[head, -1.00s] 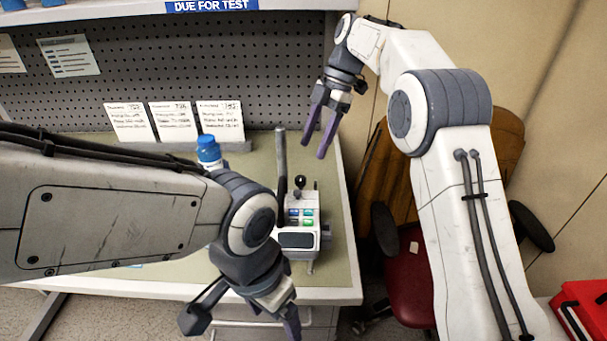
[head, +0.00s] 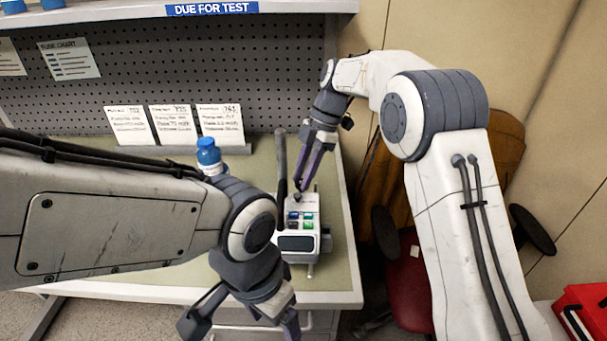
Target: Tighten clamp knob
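A white infusion pump (head: 297,244) with a dark screen and several coloured buttons stands on the bench beside a dark upright pole (head: 280,160). A small black knob (head: 297,197) is at the pump's top end, mostly covered by my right gripper (head: 302,182). The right fingers point down at the knob and look close together; whether they touch or grip it is not clear. My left gripper (head: 288,322) hangs in front of the bench's front edge, away from the pump, with its tips cut off by the frame.
A blue-capped bottle (head: 208,155) stands left of the pole, partly behind my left arm. Three white cards (head: 173,124) stand along the pegboard (head: 270,80). A dark red chair (head: 408,285) is right of the bench (head: 342,285). A red case (head: 580,310) is at lower right.

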